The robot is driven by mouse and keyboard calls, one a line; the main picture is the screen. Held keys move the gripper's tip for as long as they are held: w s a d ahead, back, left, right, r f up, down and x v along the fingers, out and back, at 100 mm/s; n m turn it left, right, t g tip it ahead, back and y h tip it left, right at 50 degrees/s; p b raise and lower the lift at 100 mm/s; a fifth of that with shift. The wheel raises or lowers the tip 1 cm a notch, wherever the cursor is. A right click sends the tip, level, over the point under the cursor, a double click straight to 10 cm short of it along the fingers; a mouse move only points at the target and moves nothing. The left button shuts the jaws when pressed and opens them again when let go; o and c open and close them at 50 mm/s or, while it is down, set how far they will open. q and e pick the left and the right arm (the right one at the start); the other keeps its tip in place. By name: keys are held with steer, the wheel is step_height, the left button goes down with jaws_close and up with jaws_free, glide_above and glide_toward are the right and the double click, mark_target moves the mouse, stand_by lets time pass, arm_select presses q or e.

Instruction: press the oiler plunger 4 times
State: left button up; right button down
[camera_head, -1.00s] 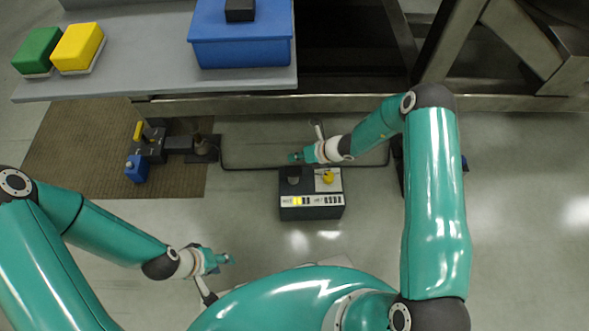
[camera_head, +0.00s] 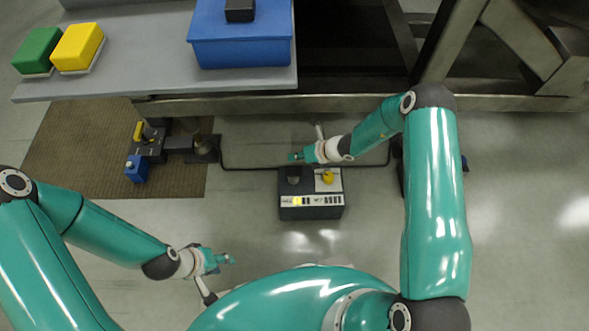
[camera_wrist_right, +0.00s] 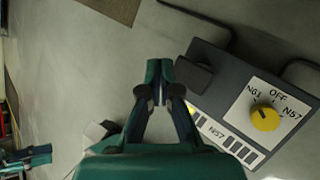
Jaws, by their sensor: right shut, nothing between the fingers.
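The oiler is a dark box (camera_head: 312,212) on the floor, with a white label strip along its front. Its black plunger (camera_head: 293,178) stands on the left of its top; a yellow selector knob (camera_head: 328,177) sits on the right. In the right wrist view the plunger (camera_wrist_right: 193,75) is just right of my fingertips, and the knob (camera_wrist_right: 265,117) sits on a plate marked N61, OFF and N57. My right gripper (camera_head: 296,157) is shut and empty, close to the plunger; contact cannot be told. My left gripper (camera_head: 224,259) is off to the lower left, over bare floor.
A grey shelf (camera_head: 150,60) at the back carries a blue bin (camera_head: 240,50) and green (camera_head: 37,50) and yellow (camera_head: 78,46) blocks. A dark fixture with a blue block (camera_head: 137,169) stands on a brown mat (camera_head: 75,150). A dark hose (camera_head: 250,168) runs behind the oiler.

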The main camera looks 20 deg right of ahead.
steer(key=s+a+r+n+g+h, duration=0.1)
steer(key=s+a+n+g, duration=0.1)
steer(key=s+n, duration=1.1)
steer(key=s+a+r+n+g+h, duration=0.1)
steer(key=s+a+n+g+h, duration=0.1)
steer(key=s+n, duration=1.1)
steer(key=n+g, duration=0.1)
steer(key=n, duration=0.6)
steer(key=shift+s+a+r, duration=0.15)
steer(key=shift+a+r, duration=0.05)
steer(key=shift+d, duration=0.1)
